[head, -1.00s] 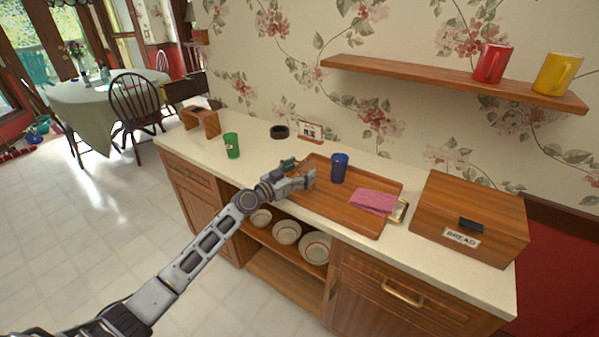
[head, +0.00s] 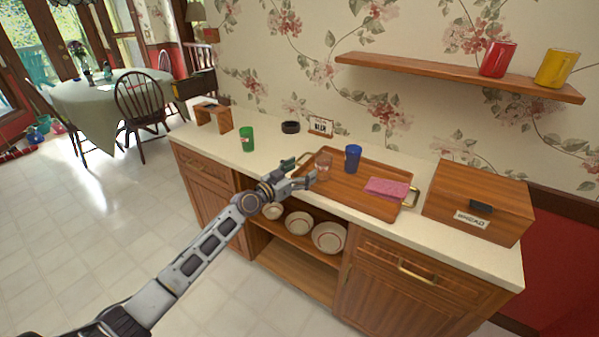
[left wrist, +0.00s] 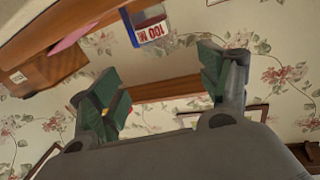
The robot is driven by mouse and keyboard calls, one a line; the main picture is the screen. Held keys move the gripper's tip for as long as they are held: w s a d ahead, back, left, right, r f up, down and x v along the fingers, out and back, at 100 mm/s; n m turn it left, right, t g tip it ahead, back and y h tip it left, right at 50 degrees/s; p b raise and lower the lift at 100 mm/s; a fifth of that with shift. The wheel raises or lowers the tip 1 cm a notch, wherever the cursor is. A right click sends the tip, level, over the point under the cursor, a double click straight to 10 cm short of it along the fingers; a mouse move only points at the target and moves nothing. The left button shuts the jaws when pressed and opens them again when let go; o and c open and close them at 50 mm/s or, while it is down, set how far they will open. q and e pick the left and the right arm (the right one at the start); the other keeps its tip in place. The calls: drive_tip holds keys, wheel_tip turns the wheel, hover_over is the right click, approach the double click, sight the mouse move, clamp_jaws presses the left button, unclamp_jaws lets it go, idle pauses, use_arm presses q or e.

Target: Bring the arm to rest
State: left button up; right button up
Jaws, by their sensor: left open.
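My left gripper (head: 303,174) is open and empty, above the left edge of the wooden tray (head: 375,205) on the counter. A clear brownish cup (head: 323,167) stands upright on the tray, just to the right of the fingertips. In the left wrist view the two green-padded fingers (left wrist: 165,92) are spread wide with nothing between them. My right gripper is in neither view.
On the tray are a blue cup (head: 353,158) and a pink cloth (head: 386,188). A green cup (head: 247,139), a black ring (head: 291,127) and a bread box (head: 478,203) stand on the counter. A wall shelf (head: 450,75) holds red and yellow mugs. Floor at left is open.

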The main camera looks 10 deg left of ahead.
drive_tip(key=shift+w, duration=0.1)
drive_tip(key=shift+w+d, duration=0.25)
